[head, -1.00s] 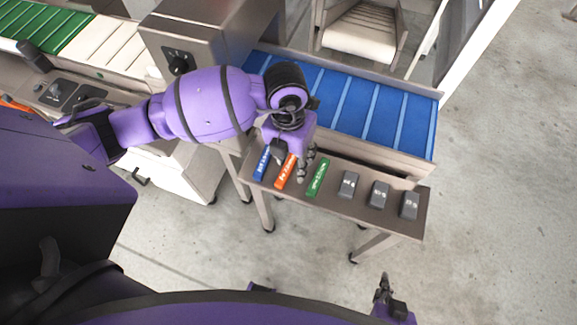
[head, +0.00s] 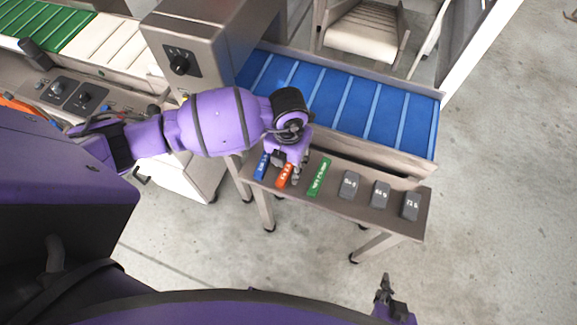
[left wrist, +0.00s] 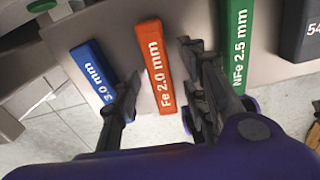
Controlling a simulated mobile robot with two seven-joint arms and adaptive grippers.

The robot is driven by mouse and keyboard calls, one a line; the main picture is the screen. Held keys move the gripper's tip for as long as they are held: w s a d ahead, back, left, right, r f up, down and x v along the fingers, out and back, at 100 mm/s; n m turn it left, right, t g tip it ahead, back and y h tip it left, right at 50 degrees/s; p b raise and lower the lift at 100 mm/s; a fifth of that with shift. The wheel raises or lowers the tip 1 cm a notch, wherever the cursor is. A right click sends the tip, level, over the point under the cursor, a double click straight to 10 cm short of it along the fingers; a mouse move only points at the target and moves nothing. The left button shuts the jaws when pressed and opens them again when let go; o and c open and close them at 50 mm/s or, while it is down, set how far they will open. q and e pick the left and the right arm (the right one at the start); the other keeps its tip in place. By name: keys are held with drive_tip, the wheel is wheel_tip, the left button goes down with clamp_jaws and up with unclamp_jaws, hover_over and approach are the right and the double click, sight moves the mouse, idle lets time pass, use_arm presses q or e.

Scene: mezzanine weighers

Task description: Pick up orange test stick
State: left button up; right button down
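The orange test stick (head: 284,176) marked "Fe 2.0 mm" lies on a narrow metal shelf (head: 335,209), between a blue stick (head: 262,166) and a green stick (head: 319,177). My left gripper (head: 287,168) is over the orange stick and hides part of it in the head view. In the left wrist view the left gripper (left wrist: 160,87) is open, with one finger on each side of the orange stick (left wrist: 154,65). A gap shows between stick and fingers; height above the shelf is unclear. My right gripper (head: 384,291) is low in the head view, away from the shelf.
Several dark grey blocks (head: 380,194) stand in a row to the right of the green stick. A blue conveyor belt (head: 350,103) runs behind the shelf, and a metal control box (head: 181,62) with a black knob is at left. Open floor lies at right.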

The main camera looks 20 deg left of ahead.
use_arm(q)
clamp_jaws()
drive_tip(key=shift+r, duration=0.1)
